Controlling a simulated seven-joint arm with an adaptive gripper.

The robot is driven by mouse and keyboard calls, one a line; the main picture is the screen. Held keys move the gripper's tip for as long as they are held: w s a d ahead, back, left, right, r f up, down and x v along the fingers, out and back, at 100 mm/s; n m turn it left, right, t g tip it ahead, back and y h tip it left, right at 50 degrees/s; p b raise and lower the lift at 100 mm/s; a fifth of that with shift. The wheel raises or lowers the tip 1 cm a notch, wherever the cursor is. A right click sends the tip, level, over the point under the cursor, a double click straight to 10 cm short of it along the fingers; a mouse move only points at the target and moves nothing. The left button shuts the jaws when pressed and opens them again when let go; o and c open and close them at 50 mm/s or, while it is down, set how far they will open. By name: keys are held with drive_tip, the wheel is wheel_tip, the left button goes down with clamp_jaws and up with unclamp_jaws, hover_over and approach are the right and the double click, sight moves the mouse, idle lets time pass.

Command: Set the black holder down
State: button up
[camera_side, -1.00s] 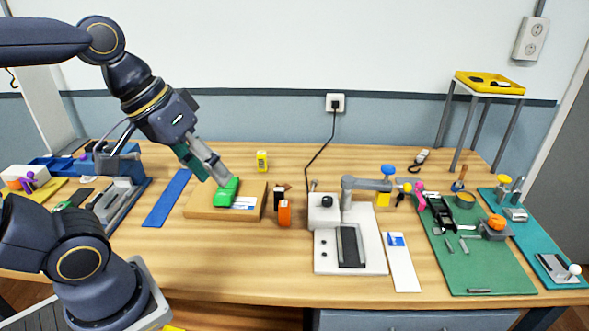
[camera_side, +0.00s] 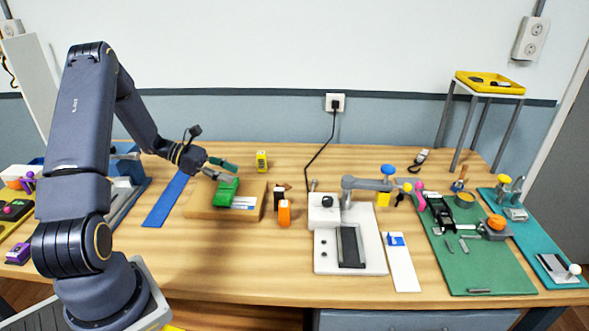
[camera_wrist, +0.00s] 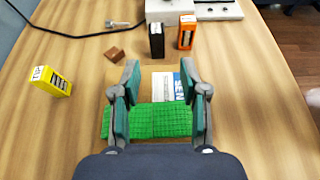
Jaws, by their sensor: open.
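The black holder (camera_side: 277,201) stands upright on the table just right of the wooden board, beside an orange holder (camera_side: 285,214). In the wrist view the black holder (camera_wrist: 156,41) is ahead of my gripper (camera_wrist: 160,88), clear of its fingertips. My gripper (camera_side: 226,170) is open, low over the board, with its fingers pointing right. A green block (camera_wrist: 160,120) shows between and below the fingers in the wrist view; I cannot tell whether they touch it. The green block (camera_side: 227,191) sits on the board in the side view.
A small brown block (camera_wrist: 114,53) lies near the black holder. A yellow box (camera_side: 262,161) stands behind the board (camera_side: 200,210). A white-based device (camera_side: 325,258) with a cable stands to the right. The table front below the board is clear.

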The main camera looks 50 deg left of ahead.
drive_tip(key=shift+s+a+f, duration=0.1)
drive_tip(key=shift+a+f, duration=0.05)
drive_tip(key=shift+f, duration=0.1)
approach(281, 193)
drive_tip(key=w+f, duration=0.1)
drive_tip(key=w+d+f, duration=0.1)
drive_tip(key=w, duration=0.1)
drive_tip(key=shift+d+f, duration=0.25)
drive_tip(key=shift+d, duration=0.1)
drive_tip(key=shift+a+x, duration=0.2)
drive_tip(key=shift+x, duration=2.85)
drive_tip(key=shift+w, duration=0.15)
clamp_jaws()
